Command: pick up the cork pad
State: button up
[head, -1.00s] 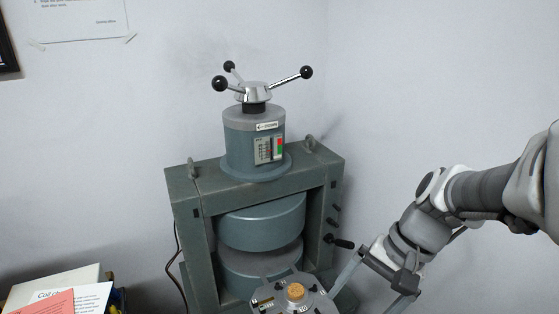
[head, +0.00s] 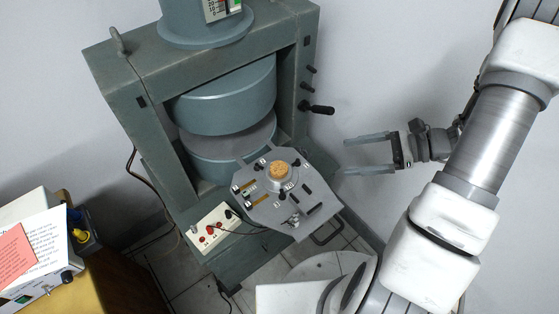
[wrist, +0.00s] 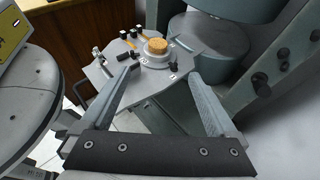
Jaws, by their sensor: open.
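The cork pad (head: 280,170) is a small round tan disc. It sits on a raised round seat in the middle of the grey plate (head: 311,216) in front of the magnet. It also shows in the wrist view (wrist: 157,46), beyond my fingertips. My gripper (head: 346,156) is open and empty, to the right of the pad and apart from it. In the wrist view its two fingers (wrist: 165,80) spread on either side, with the plate between and beyond them.
The magnet frame (head: 108,72) with its two round poles (head: 225,98) stands behind the plate. A black-knobbed handle (head: 318,108) juts from its right post. Small blocks and knobs surround the pad. A switch box (head: 213,228) with cables sits left of the plate.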

jog(key=b, duration=0.2)
send_near(279, 168)
jog(key=shift+w+a+f, duration=0.25)
jog(key=shift+a+f, duration=0.1)
jog(key=shift+a, duration=0.15)
jog(key=shift+w+a+f, duration=0.25)
jog(key=shift+a+f, duration=0.1)
jog(key=shift+a, duration=0.15)
jog(key=shift+s+b+x, duration=0.15)
jog(key=shift+x, duration=1.2)
jog(key=shift+s+b+x, duration=0.15)
jog(key=shift+x, duration=1.2)
jog(key=shift+a+r, duration=0.1)
jog(key=shift+r, duration=0.05)
jog(key=shift+c, duration=0.2)
jog(key=c, duration=1.4)
jog(key=shift+o, duration=0.2)
jog(key=shift+r, duration=0.1)
